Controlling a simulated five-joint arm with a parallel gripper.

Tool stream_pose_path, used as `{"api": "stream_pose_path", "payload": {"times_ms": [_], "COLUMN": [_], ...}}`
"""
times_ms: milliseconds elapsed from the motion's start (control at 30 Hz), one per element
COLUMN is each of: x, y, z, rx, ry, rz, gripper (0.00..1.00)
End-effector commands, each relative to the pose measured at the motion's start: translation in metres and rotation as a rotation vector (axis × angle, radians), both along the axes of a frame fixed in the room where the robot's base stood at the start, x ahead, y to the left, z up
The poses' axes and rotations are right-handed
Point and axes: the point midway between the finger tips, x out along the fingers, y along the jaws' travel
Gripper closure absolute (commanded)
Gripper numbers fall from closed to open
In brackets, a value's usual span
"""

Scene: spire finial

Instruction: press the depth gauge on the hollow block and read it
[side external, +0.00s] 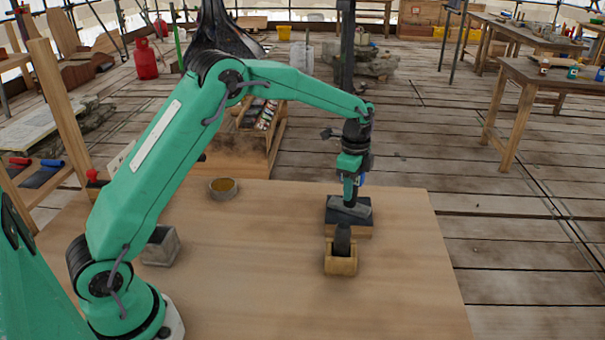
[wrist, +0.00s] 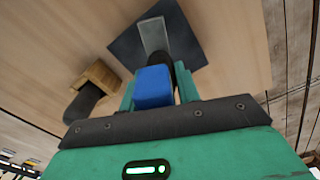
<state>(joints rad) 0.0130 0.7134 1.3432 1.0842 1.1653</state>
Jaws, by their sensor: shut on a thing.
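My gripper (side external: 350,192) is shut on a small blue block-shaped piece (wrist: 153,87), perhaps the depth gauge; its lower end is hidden. It hangs over a grey block (side external: 349,209) lying on a dark square pad (side external: 333,216) on the right of the table. The wrist view also shows the grey block (wrist: 154,34) on the pad (wrist: 186,42), just beyond the blue piece. I cannot tell whether they touch. A grey open-topped block (side external: 160,247) stands at the left, by my base. I cannot tell which of the two is the hollow block.
A small wooden box (side external: 341,264) with a dark upright piece (side external: 342,238) in it stands in front of the pad; it also shows in the wrist view (wrist: 98,75). A round dish (side external: 223,188) sits at the back left. The table's middle (side external: 255,245) is clear.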

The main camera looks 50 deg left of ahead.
Motion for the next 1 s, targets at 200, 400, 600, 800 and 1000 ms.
{"api": "stream_pose_path", "payload": {"times_ms": [200, 400, 600, 800, 1000], "x": [0.000, 0.001, 0.000, 0.000, 0.000], "y": [0.000, 0.000, 0.000, 0.000, 0.000], "z": [0.006, 0.019, 0.030, 0.042, 0.049], "rx": [0.000, 0.000, -0.001, 0.000, 0.000], "ry": [0.000, -0.002, -0.001, -0.002, -0.001], "rz": [0.000, 0.000, 0.000, 0.000, 0.000], "gripper": [0.95, 0.95, 0.95, 0.95, 0.95]}}
